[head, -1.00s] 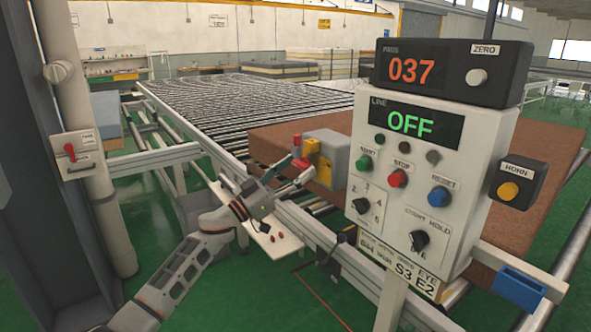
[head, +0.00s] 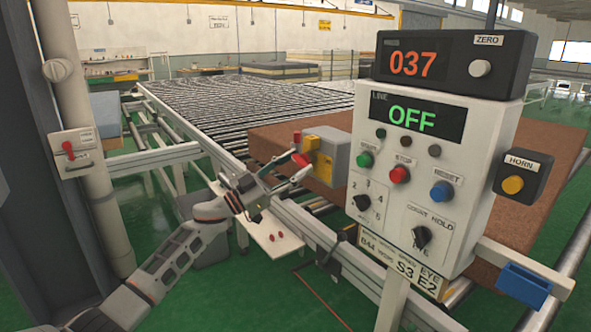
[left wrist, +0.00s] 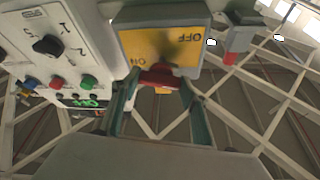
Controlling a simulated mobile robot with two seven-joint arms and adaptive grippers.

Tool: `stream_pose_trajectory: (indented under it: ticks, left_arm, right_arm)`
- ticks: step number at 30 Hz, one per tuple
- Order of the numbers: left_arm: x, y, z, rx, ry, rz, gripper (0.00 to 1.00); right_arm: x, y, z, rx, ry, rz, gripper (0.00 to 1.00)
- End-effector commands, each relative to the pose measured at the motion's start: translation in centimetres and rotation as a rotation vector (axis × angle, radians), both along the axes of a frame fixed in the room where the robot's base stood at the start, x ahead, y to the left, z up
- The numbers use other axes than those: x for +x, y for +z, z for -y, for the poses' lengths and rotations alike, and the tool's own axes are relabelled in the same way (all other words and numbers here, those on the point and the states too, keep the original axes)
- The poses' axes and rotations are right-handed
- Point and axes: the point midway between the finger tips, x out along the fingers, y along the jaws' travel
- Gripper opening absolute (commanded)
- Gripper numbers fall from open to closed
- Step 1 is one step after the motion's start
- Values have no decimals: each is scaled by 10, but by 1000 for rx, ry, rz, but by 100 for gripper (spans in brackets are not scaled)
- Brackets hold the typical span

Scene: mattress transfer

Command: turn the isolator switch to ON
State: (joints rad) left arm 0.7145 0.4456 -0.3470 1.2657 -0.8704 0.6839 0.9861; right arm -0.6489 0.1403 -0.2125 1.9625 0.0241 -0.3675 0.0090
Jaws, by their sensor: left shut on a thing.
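The isolator switch (head: 324,160) is a grey box with a yellow face on the near side of the conveyor, left of the control panel. In the left wrist view its yellow plate (left wrist: 150,42) shows upside down, with OFF at the upper right and ON at the lower left. My left gripper (head: 299,167) is at the switch face, shut on the red handle (left wrist: 160,79), which sits between the two fingertips. The handle lies nearly level in the wrist view, close to the ON mark. Its exact pointing is hard to tell. My right gripper is not in view.
The control panel (head: 468,228) stands close on the right, with a line display (head: 411,119) reading OFF. A brown mattress (head: 540,165) lies behind it on the roller conveyor (head: 270,95). A red-levered box (head: 78,142) is on the pillar at left. A white shelf (head: 262,232) sits under my gripper.

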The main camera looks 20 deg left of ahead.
Motion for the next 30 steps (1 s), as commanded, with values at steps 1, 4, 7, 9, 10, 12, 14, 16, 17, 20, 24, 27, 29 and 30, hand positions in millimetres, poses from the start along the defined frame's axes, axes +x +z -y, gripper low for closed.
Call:
stream_pose_trajectory:
  ticks: [1, 4, 7, 9, 10, 12, 14, 16, 17, 20, 24, 27, 29, 30]
  left_arm:
    - [1, -3, -2, 37, 1, 26, 23]
    - [1, -3, -2, 113, 1, 86, 23]
    - [2, -2, -3, 189, 1, 144, 23]
    - [2, -2, -3, 241, 1, 186, 23]
    - [2, -2, -3, 264, 1, 202, 23]
    - [3, -1, -3, 316, 1, 243, 23]
    - [2, -1, -3, 361, 0, 279, 23]
    - [3, -1, -3, 414, 1, 319, 23]
    - [3, 0, -3, 437, 0, 338, 23]
    - [3, 0, -4, 511, 1, 395, 23]
    - [3, 2, -4, 615, 1, 478, 23]
    - [3, 3, -4, 691, 1, 536, 23]
    - [3, 3, -4, 731, 0, 569, 23]
    - [3, 4, -4, 759, 0, 590, 23]
  right_arm:
    - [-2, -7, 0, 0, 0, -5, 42]
    - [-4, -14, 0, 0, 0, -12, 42]
    - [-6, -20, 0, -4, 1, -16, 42]
    - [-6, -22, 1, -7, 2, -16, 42]
    - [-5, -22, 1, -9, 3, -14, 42]
    - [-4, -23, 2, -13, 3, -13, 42]
    - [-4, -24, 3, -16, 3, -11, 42]
    - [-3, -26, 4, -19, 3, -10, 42]
    - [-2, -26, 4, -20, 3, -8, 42]
    - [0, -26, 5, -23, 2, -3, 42]
    - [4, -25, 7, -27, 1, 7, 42]
    - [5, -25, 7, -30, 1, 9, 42]
    - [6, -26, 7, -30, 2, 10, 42]
    - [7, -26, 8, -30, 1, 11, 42]
